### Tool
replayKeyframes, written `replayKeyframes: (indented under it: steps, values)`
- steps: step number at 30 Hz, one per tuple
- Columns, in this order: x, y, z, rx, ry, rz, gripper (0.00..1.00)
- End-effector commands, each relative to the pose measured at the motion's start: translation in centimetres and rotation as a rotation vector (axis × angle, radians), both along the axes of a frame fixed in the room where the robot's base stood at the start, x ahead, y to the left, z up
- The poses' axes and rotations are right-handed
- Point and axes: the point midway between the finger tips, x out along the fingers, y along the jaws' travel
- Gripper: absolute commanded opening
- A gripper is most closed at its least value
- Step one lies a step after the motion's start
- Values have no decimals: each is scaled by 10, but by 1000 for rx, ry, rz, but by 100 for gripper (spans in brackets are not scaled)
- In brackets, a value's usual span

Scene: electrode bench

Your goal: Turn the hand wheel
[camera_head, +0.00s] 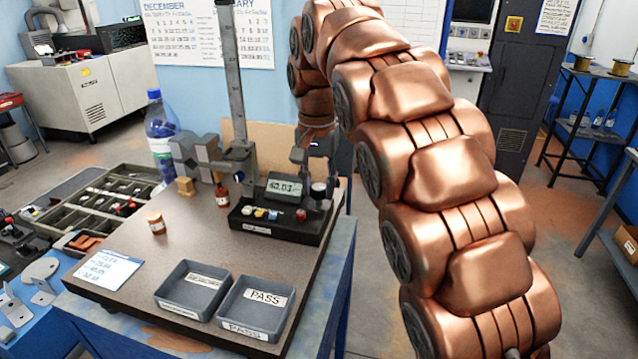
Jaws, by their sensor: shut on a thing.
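A digital height gauge stands on the brown bench top, with a tall ruled column (233,75), a display (284,187) that seems to read about 60.03, and a black base (280,222). A small dark round knob, which looks like the hand wheel (319,189), sits at the display's right side. My gripper (318,172) reaches down from behind at this knob, with a finger to each side. It is shut on what appears to be the hand wheel. The exact contact is small and partly hidden by the display.
Two grey trays, one labelled PASS (265,297), stand at the bench's front edge (180,334). The bench middle is clear.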

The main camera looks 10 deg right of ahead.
Motion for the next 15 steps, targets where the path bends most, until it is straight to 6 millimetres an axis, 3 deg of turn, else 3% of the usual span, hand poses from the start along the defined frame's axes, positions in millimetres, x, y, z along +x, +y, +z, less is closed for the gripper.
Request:
replayKeyframes:
  steps: [5, 6, 8, 15]
  values:
    - [-1, 0, -1, 0, 4, 1, 1]
    - [-1, 0, -1, 0, 4, 1, 38]
    - [-1, 0, -1, 0, 4, 1, 44]
    - [0, 0, 0, 0, 2, 1, 46]
